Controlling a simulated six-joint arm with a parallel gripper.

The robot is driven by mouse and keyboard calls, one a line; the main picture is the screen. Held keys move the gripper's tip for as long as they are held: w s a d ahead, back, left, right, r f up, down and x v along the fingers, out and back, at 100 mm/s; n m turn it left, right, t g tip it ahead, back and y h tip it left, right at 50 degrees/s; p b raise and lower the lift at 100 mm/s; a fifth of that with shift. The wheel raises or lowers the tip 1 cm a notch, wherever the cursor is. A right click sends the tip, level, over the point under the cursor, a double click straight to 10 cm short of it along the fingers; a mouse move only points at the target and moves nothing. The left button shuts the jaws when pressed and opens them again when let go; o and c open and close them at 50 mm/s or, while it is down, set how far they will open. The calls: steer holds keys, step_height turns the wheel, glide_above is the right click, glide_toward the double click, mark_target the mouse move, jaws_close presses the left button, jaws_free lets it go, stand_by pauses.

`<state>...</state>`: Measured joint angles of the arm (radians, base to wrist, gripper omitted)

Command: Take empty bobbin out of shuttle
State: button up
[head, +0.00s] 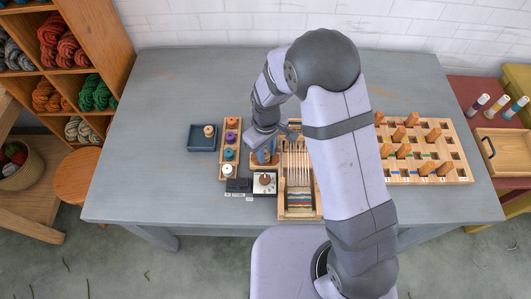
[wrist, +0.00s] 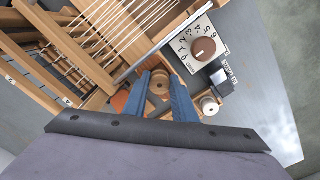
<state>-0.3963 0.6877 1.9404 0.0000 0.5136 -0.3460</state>
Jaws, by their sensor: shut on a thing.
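My gripper (wrist: 161,82) points down at the table, its two blue fingers closed around a small wooden bobbin (wrist: 159,86) with no bright thread visible on it. In the head view my gripper (head: 264,158) is just left of the small loom and right of the bobbin rack.
The loom (head: 298,206) with strung threads stands close to the right. A white dial box (head: 264,188) and black blocks (head: 238,185) stand in front. Left are a rack of coloured bobbins (head: 231,123) and a blue-grey tray (head: 201,145) holding one bobbin. A pegged board (head: 455,160) lies right.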

step_height(320, 180, up, 10)
steer(key=b, duration=0.2)
step_height(320, 180, up, 5)
steer(key=p, duration=0.4)
glide_above(266, 154)
stand_by(0.6)
steer(key=shift+a, duration=0.1)
